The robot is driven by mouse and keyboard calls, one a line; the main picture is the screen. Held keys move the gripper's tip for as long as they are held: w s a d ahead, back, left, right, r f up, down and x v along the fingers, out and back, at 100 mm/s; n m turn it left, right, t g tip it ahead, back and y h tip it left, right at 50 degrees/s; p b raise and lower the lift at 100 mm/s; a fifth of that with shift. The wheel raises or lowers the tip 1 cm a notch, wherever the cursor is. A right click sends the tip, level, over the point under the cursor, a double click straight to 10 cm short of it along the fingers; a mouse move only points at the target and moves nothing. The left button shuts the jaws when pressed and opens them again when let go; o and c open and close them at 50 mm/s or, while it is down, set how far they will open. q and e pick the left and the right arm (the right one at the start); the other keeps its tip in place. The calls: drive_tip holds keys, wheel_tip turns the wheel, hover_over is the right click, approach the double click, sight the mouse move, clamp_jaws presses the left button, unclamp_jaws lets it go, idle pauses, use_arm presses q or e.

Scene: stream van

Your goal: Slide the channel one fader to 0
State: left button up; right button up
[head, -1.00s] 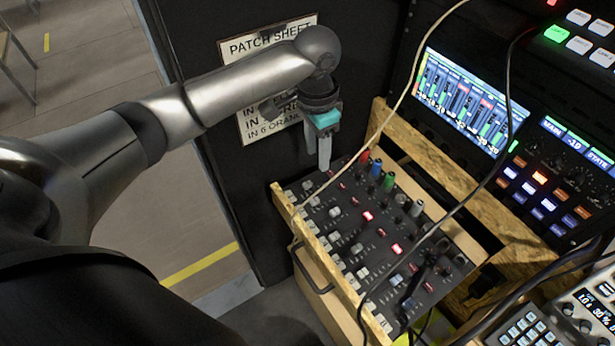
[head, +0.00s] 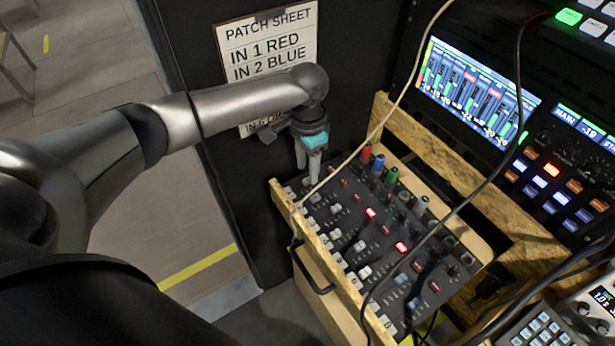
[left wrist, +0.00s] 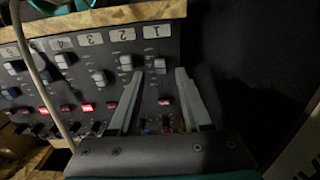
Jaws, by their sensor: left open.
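The mixer (head: 350,225) is a dark panel in a wooden frame, with fader caps and numbered white labels. In the left wrist view the labels appear upside down, and the channel one label (left wrist: 152,31) is the rightmost. I cannot tell whether the fingers touch the panel or cap. My right gripper is not in view.
The channel two fader cap (left wrist: 126,62) is close beside one finger. Coloured plugs (head: 378,166) stand at the mixer's back. A pale cable (head: 345,160) crosses near the gripper, and a dark cable (head: 455,205) crosses the mixer. A patch sheet (head: 268,50) hangs behind my arm.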

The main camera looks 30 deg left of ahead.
sight(307, 181)
use_arm(q)
drive_tip(key=shift+f+b, duration=0.3)
drive_tip(key=shift+f, duration=1.15)
clamp_jaws()
drive_tip(key=shift+w, duration=0.1)
